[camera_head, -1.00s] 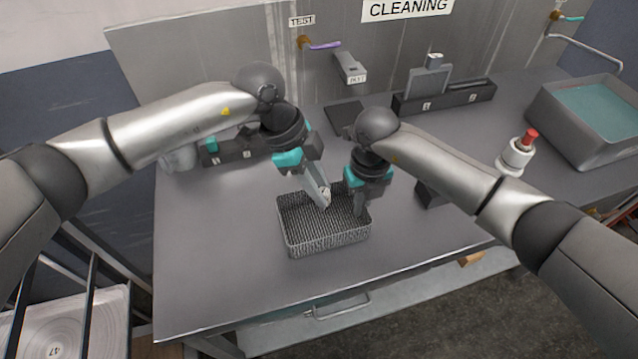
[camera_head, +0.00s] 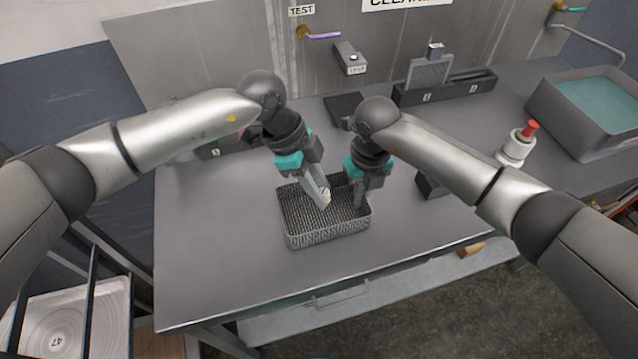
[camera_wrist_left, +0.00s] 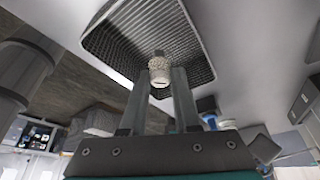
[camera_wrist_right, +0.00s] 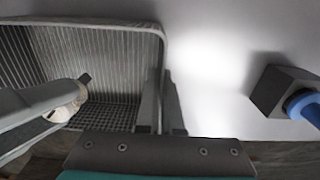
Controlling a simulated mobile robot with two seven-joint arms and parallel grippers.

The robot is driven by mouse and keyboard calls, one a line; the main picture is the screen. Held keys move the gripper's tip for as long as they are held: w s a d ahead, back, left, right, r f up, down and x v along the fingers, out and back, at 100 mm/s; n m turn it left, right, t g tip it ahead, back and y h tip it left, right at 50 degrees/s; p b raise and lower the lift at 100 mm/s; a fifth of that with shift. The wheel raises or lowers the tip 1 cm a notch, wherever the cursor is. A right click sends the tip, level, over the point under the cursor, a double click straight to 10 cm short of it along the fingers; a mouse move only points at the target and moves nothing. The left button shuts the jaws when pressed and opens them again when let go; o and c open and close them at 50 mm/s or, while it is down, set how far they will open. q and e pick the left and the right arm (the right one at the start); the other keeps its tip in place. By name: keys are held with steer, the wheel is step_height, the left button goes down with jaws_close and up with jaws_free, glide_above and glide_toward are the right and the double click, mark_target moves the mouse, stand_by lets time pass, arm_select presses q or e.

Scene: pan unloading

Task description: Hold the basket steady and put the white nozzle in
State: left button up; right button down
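The dark wire-mesh basket (camera_head: 325,236) stands on the grey table in front of me. My left gripper (camera_head: 321,203) points down inside the basket's outline, shut on the white nozzle (camera_head: 326,194). In the left wrist view the ribbed nozzle (camera_wrist_left: 160,74) sits between the two fingertips, with the mesh floor behind it. Whether the nozzle touches the floor I cannot tell. My right gripper (camera_head: 361,198) is at the basket's right side. In the right wrist view its fingers (camera_wrist_right: 161,105) straddle the basket's wall (camera_wrist_right: 158,60) and look shut on it.
A small dark block (camera_head: 431,184) stands right of the basket. A white bottle with a red top (camera_head: 517,148) and a water-filled tank (camera_head: 575,132) are farther right. A dark rack (camera_head: 445,92) stands at the back.

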arm_select(q)
steer(key=o, duration=0.5)
steer(key=shift+r, duration=0.15)
steer(key=v, duration=1.1)
steer(key=shift+a+r, duration=0.2)
steer(key=shift+r, duration=0.15)
steer(key=shift+w, duration=0.1)
arm_select(e)
steer(key=c, duration=1)
jaws_free()
step_height(320, 180, up, 12)
